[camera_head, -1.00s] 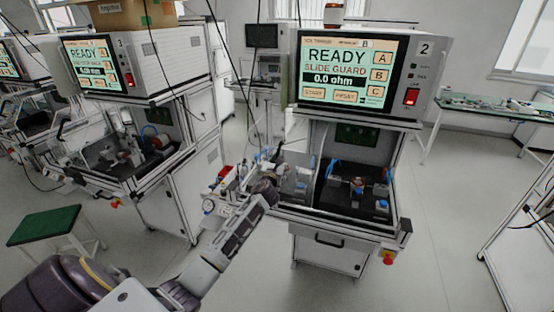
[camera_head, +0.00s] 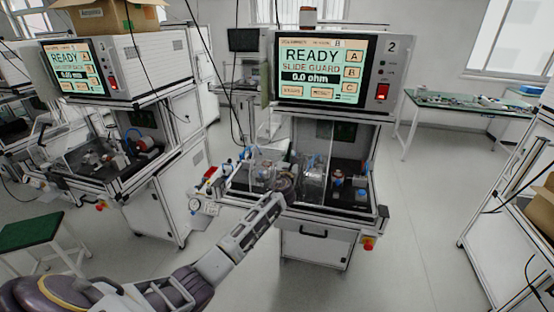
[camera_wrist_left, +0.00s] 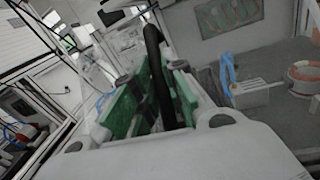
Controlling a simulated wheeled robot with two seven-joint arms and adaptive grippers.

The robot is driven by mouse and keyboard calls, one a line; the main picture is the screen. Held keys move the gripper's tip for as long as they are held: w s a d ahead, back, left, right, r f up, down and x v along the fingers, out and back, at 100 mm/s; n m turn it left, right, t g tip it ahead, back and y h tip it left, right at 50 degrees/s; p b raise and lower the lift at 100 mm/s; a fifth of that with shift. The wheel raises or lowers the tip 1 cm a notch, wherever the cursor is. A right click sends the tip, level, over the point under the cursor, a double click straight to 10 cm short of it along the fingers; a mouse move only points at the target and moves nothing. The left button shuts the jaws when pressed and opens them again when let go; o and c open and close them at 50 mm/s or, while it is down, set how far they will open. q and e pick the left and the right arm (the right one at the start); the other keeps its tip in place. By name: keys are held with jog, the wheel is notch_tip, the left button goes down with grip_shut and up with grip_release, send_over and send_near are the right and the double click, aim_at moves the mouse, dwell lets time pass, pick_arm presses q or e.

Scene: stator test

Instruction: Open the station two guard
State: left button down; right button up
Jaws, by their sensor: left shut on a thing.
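Station two (camera_head: 388,75) stands right of centre in the head view, its screen reading "READY", "SLIDE GUARD" and "0.0 ohm". Its clear guard (camera_head: 315,160) is upright at the front middle of the bay, with the fixture visible to its right. My left gripper (camera_head: 284,183) is at the guard's lower left. In the left wrist view, the green pads of my left gripper (camera_wrist_left: 150,100) are closed around a dark upright bar, the guard handle (camera_wrist_left: 155,65). The exact contact is partly hidden by the gripper body. My right gripper is not in view.
Station one (camera_head: 85,75), with a cardboard box (camera_head: 110,17) on top, stands to the left. A green stool (camera_head: 30,230) is at lower left. A red knob (camera_head: 368,243) sits below station two's front edge. Open floor (camera_head: 415,230) lies to the right.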

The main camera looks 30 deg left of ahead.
pick_arm(q)
send_over(316, 175)
jog(key=shift+b, duration=0.4)
jog(key=w+d+b, duration=0.2)
jog(key=d, duration=0.8)
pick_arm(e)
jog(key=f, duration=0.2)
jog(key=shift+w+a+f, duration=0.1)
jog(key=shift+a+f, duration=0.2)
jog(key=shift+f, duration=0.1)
pick_arm(q)
jog(key=shift+w, duration=0.1)
jog(key=c, duration=1.5)
grip_release()
jog(key=shift+w+d, duration=0.1)
jog(key=shift+d, duration=0.1)
jog(key=shift+o, duration=0.2)
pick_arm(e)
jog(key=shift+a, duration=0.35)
pick_arm(q)
jog(key=shift+a, duration=0.1)
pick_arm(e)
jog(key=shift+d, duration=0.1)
pick_arm(q)
jog(key=v, duration=1.2)
